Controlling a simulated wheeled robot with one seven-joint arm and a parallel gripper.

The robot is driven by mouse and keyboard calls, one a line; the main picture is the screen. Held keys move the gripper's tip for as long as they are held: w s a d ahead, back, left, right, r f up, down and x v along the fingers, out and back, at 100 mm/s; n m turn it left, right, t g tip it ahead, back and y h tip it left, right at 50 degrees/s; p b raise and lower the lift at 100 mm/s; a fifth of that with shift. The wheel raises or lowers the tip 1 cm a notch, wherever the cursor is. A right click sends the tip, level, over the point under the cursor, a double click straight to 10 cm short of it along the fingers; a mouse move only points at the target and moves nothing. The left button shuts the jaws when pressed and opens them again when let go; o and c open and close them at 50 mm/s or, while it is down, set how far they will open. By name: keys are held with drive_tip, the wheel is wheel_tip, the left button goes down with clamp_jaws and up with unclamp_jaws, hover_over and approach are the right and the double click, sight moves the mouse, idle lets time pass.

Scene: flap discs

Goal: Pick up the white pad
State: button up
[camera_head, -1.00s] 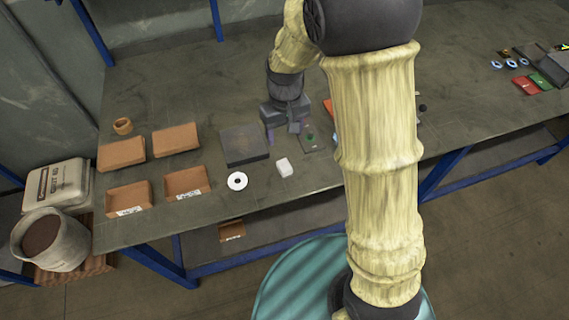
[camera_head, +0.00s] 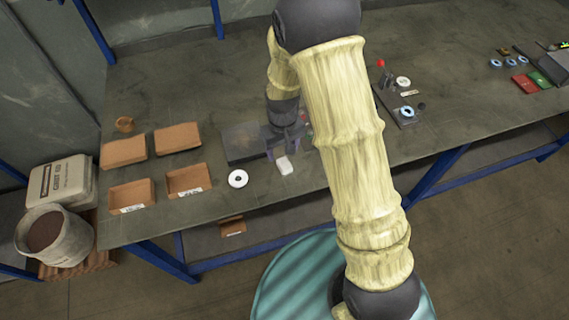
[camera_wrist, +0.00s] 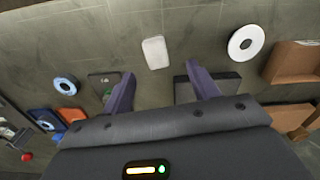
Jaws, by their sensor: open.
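The white pad (camera_head: 284,165) lies flat near the front edge of the workbench, right of a white disc with a dark centre hole. In the wrist view the white pad (camera_wrist: 155,52) shows whole, a little beyond the fingertips and between their lines. My gripper (camera_wrist: 157,72) is open and empty, with its two purple fingers apart. In the head view my gripper (camera_head: 280,149) hangs just behind the pad. I cannot tell its exact height above the bench.
The white disc (camera_head: 238,179) lies left of the pad, and it also shows in the wrist view (camera_wrist: 236,44). A dark flat block (camera_head: 238,144) sits behind the disc. Brown trays (camera_head: 131,196) stand at left. A fixture (camera_head: 403,116) with a blue ring is at right.

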sight(285, 164)
drive_tip(key=shift+f, duration=1.9)
drive_tip(key=shift+p, duration=0.3)
drive_tip(key=shift+w+d+f+p, duration=0.15)
drive_tip(key=shift+f+p, duration=0.35)
drive_tip(key=shift+f, duration=0.5)
drive_tip(key=shift+d+f+p, duration=0.25)
drive_tip(key=shift+f+p, duration=0.25)
drive_tip(key=shift+f, duration=1.05)
drive_tip(key=c, duration=1)
drive_tip(key=shift+c, duration=0.3)
